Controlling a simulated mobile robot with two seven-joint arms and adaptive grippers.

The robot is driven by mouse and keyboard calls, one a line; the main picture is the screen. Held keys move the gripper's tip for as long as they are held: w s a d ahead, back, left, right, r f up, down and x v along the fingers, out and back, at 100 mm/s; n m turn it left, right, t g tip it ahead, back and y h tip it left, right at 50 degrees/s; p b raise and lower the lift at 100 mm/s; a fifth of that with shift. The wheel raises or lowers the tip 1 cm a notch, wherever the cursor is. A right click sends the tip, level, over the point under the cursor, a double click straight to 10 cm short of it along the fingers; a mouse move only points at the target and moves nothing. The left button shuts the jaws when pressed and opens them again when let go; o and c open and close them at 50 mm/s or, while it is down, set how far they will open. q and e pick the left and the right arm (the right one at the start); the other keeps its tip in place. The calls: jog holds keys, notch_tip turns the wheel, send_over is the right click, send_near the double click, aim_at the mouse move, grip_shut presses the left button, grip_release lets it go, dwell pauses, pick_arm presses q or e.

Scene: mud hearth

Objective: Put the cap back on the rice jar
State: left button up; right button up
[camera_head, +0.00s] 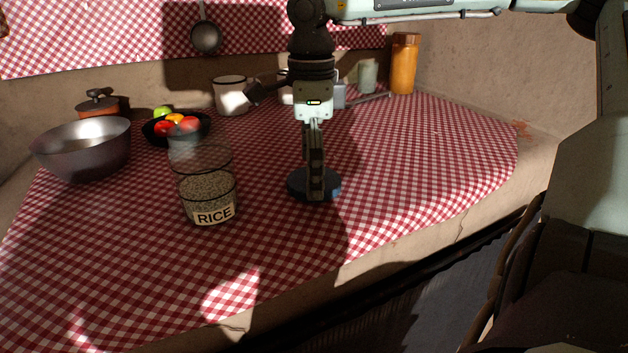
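The rice jar (207,185) is clear glass with a "RICE" label, upright on the checked cloth at left of centre. Grain fills its lower part, and no cap sits on its mouth. A dark blue round cap (296,187) lies on or just above the cloth, right of the jar. My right gripper (316,192) points straight down at the cap, its near finger passing in front of the cap's middle. The fingers line up edge-on, so I cannot tell whether they grip the cap. My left gripper is not in view.
A metal bowl (84,150) stands at the left. A dark bowl of fruit (152,133) is behind the jar. A white mug (233,95) and an orange jar (404,65) stand at the back. The cloth (430,150) to the right is clear.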

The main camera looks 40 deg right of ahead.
jog(key=shift+c, duration=0.5)
jog(key=c, duration=0.8)
notch_tip(320, 180, up, 9)
jog(key=shift+p, duration=0.35)
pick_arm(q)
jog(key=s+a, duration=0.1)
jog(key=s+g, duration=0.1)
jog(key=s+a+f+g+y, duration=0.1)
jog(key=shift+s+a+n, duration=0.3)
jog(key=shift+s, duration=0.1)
pick_arm(e)
jog(key=shift+r, duration=0.55)
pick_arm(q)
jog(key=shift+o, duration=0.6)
